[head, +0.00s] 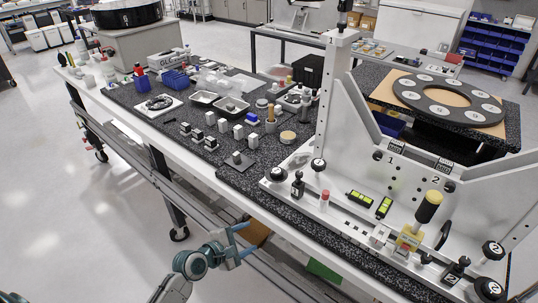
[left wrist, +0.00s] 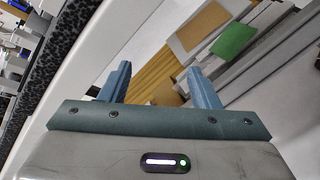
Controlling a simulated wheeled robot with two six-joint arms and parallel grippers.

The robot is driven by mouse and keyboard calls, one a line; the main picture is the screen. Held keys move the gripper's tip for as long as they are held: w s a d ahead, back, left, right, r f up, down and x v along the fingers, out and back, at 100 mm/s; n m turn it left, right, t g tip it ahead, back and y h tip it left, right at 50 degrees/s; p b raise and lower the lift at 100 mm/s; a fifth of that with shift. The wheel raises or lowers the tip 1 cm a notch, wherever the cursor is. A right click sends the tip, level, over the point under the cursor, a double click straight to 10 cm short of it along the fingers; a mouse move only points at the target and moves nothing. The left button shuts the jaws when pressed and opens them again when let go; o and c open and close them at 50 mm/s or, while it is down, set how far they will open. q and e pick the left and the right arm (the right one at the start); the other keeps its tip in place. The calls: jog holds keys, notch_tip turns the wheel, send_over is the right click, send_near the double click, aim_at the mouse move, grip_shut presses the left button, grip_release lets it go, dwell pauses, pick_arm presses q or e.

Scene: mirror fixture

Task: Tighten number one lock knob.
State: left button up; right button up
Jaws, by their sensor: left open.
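The white mirror fixture (head: 345,135) stands on the black speckled bench top and carries the numbers 1 and 2. On its left, number 1 side are a black upright knob (head: 298,184) and white-capped round black knobs (head: 318,164) and (head: 277,174). I cannot read a number on these knobs, so I cannot tell which is number one lock knob. My left gripper (head: 250,238) is open and empty, low in front of the bench's front edge and well apart from the knobs. Its two blue fingers stand apart in the left wrist view (left wrist: 158,75). My right gripper is not in view.
More black knobs (head: 492,250) sit on the fixture's right side. A yellow-and-black handle (head: 428,207), a red-capped white piece (head: 324,198) and green levels (head: 360,198) stand between. Small blocks and trays (head: 202,98) crowd the bench's left. Open floor (head: 90,215) lies at left.

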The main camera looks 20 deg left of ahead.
pick_arm(q)
jog(key=r+n, duration=0.1)
jog(key=r, duration=0.1)
jog(key=w+r+n+t, duration=0.1)
jog(key=r, duration=0.2)
jog(key=w+r+n+h, duration=0.1)
jog(key=r, duration=0.1)
jog(key=shift+w+d+r, duration=0.15)
jog(key=shift+w, duration=0.05)
jog(key=n+t+h, duration=0.1)
jog(key=n+t, duration=0.2)
jog(key=n, duration=0.3)
send_near(272, 175)
jog(key=p+x, duration=0.2)
jog(key=x, duration=1)
jog(key=shift+p, duration=0.3)
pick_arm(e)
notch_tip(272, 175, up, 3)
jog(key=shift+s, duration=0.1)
pick_arm(q)
jog(key=shift+c, duration=0.5)
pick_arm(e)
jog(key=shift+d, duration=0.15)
